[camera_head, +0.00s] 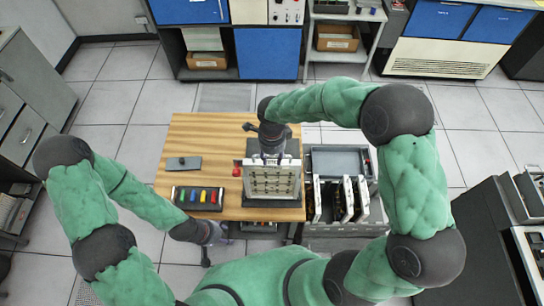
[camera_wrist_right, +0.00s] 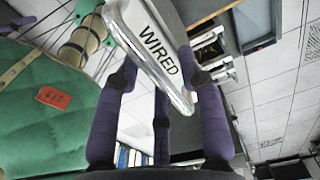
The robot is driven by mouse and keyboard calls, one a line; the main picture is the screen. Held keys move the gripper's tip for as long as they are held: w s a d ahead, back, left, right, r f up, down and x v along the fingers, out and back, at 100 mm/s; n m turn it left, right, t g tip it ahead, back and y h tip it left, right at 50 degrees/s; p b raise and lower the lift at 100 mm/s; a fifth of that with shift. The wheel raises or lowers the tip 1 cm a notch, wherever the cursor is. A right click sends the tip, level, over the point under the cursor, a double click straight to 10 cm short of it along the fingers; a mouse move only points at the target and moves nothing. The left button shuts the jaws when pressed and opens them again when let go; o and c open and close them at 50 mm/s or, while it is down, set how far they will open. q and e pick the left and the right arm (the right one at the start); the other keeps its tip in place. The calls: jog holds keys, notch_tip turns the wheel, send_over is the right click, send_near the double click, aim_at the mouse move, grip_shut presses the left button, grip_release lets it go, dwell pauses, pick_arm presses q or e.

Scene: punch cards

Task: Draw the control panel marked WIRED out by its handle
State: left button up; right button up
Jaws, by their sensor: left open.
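The handle (camera_wrist_right: 160,55), a silver bar with a white face marked WIRED, fills the upper middle of the right wrist view. Purple fingers of my right gripper (camera_wrist_right: 160,85) close in on both sides of it and appear to touch it. In the head view my right gripper (camera_head: 271,140) is at the top of a pale upright panel (camera_head: 273,184) on the wooden table; the arm hides the handle there. How far the panel sits in its holder cannot be told. My left gripper (camera_head: 212,236) is open and empty below the table's front edge.
The wooden table (camera_head: 222,135) also bears a tray with coloured blocks (camera_head: 197,199), a grey plate (camera_head: 183,163) and a red knob (camera_head: 237,171). To its right, a grey rack (camera_head: 345,230) holds several upright panels (camera_head: 348,198). The table's back left is clear.

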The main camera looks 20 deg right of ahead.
jog(key=shift+c, duration=0.3)
grip_shut()
jog(key=shift+w+r, duration=0.2)
jog(key=shift+r, duration=0.35)
notch_tip(320, 180, up, 23)
jog(key=p, duration=0.9)
dwell(1.3)
jog(key=shift+f, duration=0.15)
